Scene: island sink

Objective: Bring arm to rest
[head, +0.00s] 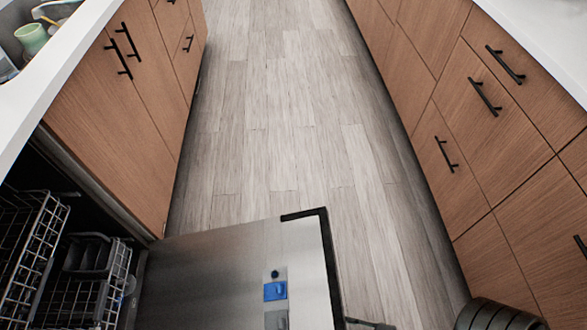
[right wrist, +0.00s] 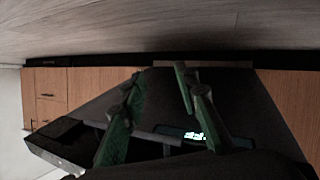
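My right gripper (right wrist: 161,76) shows in the right wrist view. Its two greenish fingers are apart and nothing is visible between them. In the head view, only a dark rounded part of my right arm shows at the bottom edge, right of the dishwasher door, and the gripper itself is out of frame. My left arm and gripper are not in view.
The dishwasher door (head: 215,265) is open across the aisle, with a blue detergent compartment (head: 275,291). Wire racks (head: 30,240) sit inside at left. Wood cabinets (head: 480,120) line both sides. The floor (head: 285,120) ahead is clear. A green cup (head: 32,38) is in the sink.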

